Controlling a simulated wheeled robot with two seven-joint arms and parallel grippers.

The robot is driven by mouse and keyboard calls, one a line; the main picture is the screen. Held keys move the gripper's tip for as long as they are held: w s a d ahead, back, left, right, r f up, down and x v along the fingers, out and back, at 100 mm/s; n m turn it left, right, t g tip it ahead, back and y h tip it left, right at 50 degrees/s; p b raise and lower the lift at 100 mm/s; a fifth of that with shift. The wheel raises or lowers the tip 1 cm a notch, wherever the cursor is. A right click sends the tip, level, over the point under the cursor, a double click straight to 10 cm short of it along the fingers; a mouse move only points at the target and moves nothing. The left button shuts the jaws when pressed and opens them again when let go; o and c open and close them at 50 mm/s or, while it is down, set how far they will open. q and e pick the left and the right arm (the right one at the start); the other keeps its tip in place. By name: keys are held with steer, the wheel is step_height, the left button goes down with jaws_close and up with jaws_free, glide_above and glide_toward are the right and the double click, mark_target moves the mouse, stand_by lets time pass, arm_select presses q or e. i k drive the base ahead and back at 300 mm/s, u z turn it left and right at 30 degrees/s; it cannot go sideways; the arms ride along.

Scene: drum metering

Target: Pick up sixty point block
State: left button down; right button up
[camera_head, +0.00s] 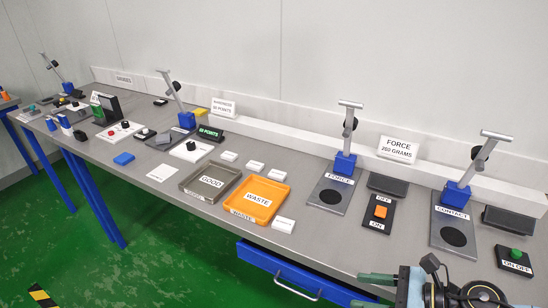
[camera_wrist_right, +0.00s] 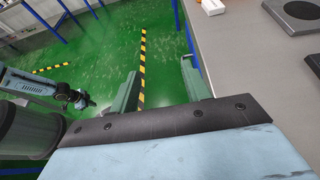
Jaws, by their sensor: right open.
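Several small white blocks lie on the long grey table in the head view: one (camera_head: 229,156), another (camera_head: 256,166) and a third (camera_head: 277,175) behind the trays, and one (camera_head: 283,225) right of the orange tray. Their markings are too small to read, so I cannot tell which is the sixty point block. A dark display (camera_head: 210,133) reads 60 points in green. My right gripper (camera_head: 362,290) is open and empty at the table's front edge, well right of the blocks. Its open fingers also show in the right wrist view (camera_wrist_right: 160,70). A bluish arm end, apparently my left (camera_wrist_right: 80,99), is small there; its jaws are unclear.
A grey GOOD tray (camera_head: 188,190) and orange WASTE tray (camera_head: 248,214) lie near the front edge. Tall gauge stands rise at the FORCE plate (camera_head: 332,196) and CONTACT plate (camera_head: 440,250). A blue drawer (camera_head: 262,258) hangs below the table. Bare tabletop lies before the FORCE plate.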

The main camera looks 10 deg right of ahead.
mark_target(275, 175)
steer(key=i, duration=1.3)
